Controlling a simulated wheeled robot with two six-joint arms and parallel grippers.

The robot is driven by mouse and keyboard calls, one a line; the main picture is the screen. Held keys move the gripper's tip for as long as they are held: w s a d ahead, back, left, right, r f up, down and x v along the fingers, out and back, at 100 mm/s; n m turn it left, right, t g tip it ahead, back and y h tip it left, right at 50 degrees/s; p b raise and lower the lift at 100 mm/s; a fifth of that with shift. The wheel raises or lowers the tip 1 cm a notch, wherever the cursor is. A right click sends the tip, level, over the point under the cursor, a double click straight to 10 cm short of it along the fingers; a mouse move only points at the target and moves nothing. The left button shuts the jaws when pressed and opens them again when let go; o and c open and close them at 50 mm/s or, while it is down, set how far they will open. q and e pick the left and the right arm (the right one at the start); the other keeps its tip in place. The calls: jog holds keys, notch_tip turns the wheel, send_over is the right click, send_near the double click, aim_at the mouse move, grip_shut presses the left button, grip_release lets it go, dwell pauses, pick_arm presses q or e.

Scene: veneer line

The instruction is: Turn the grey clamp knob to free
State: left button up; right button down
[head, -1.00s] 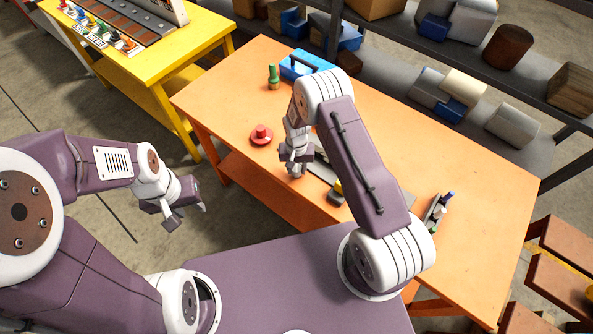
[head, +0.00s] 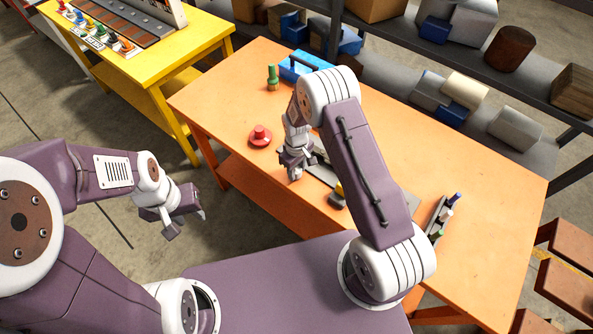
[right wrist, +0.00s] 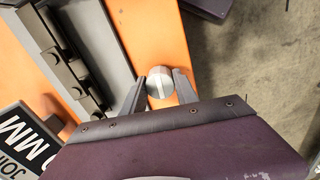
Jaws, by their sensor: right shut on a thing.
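The grey clamp knob (right wrist: 159,84) is round, with a pale line across its top. In the right wrist view it sits between the two fingers of my right gripper (right wrist: 158,92), which is shut on it. The line runs roughly along the fingers' direction. My left gripper (head: 186,216) is open and empty, over the floor left of the table.
A grey fixture with a black clamp bar (right wrist: 75,70) lies beside the knob. A red mushroom button (head: 260,136), a green-topped piece (head: 272,78) and a blue toolbox (head: 305,66) stand on the orange table (head: 450,200). A pen tray (head: 437,218) lies right of my arm.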

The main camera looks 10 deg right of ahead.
jog(key=shift+w+r+n, duration=0.2)
jog(key=shift+w+n, duration=0.05)
jog(key=shift+n, duration=0.35)
jog(key=c, duration=0.9)
grip_release()
jog(key=shift+c, duration=0.2)
jog(key=shift+s+f, duration=0.1)
notch_tip(320, 180, up, 8)
jog(key=shift+r+b, duration=0.1)
jog(key=shift+b, duration=0.95)
jog(key=shift+r, duration=0.45)
